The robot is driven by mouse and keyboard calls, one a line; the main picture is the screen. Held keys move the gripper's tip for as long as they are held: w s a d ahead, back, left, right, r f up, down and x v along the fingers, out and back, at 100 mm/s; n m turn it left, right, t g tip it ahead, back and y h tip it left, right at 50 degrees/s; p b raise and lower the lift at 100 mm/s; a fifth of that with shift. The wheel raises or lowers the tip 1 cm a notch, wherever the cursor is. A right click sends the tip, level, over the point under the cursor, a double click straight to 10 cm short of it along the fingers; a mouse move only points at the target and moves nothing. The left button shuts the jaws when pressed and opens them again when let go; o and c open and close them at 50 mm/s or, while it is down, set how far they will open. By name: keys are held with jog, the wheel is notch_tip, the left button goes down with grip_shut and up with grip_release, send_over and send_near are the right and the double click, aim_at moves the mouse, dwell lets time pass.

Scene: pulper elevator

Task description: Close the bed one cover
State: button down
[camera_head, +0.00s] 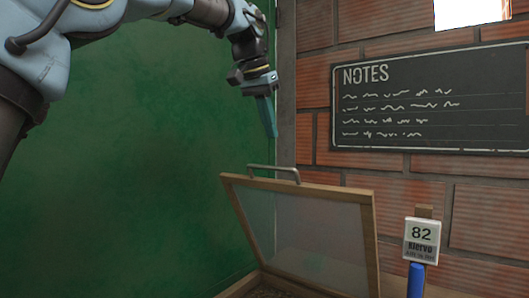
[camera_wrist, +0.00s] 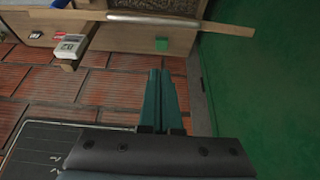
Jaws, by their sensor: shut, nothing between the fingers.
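The bed one cover (camera_head: 305,235) is a wooden frame with a clear pane and a metal handle (camera_head: 275,170) on its top edge. It stands raised and tilted above the wooden bed (camera_head: 240,287) at the bottom of the head view. In the wrist view the cover's edge (camera_wrist: 230,28) and the handle (camera_wrist: 145,18) cross the top. My gripper (camera_head: 270,135) is above the handle, apart from it, with its teal fingers pointing down. The fingers also show side by side in the wrist view (camera_wrist: 161,75), shut and empty.
A green wall (camera_head: 130,180) is on the left and a brick wall (camera_head: 480,215) behind. A NOTES board (camera_head: 430,100) hangs on the brick. A white meter reading 82 (camera_head: 421,240) stands right of the cover, on a blue post (camera_head: 416,280).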

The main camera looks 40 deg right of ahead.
notch_tip(320, 180, down, 5)
jog(key=shift+s+a+r, duration=0.1)
jog(key=shift+r, duration=0.1)
jog(key=shift+s+a+f, duration=0.15)
jog(key=shift+a+f, duration=0.45)
jog(key=shift+f, duration=0.1)
